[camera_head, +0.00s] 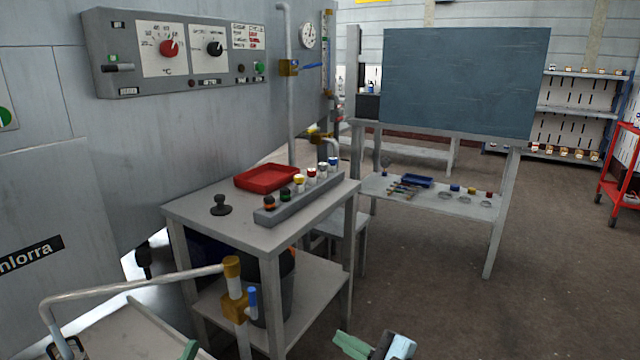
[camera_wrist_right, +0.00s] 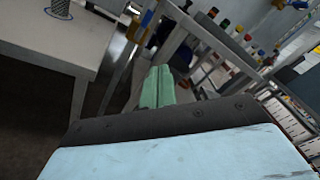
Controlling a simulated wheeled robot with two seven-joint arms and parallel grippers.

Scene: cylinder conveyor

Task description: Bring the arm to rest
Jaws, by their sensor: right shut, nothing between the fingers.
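My right gripper (camera_head: 350,345) is at the bottom edge of the head view, right of the small table, clear of everything near it. In the right wrist view its green fingers (camera_wrist_right: 157,88) lie together with nothing between them. A small green piece at the bottom of the head view looks like a fingertip of my left gripper (camera_head: 190,350); the rest of it is out of frame.
A grey table (camera_head: 190,212) carries a red tray (camera_head: 267,177), a rack (camera_head: 300,200) of colour-capped vials and a black knob-like piece (camera_head: 221,205). A bent pipe with a brass valve (camera_head: 235,305) stands in front. The floor to the right is open.

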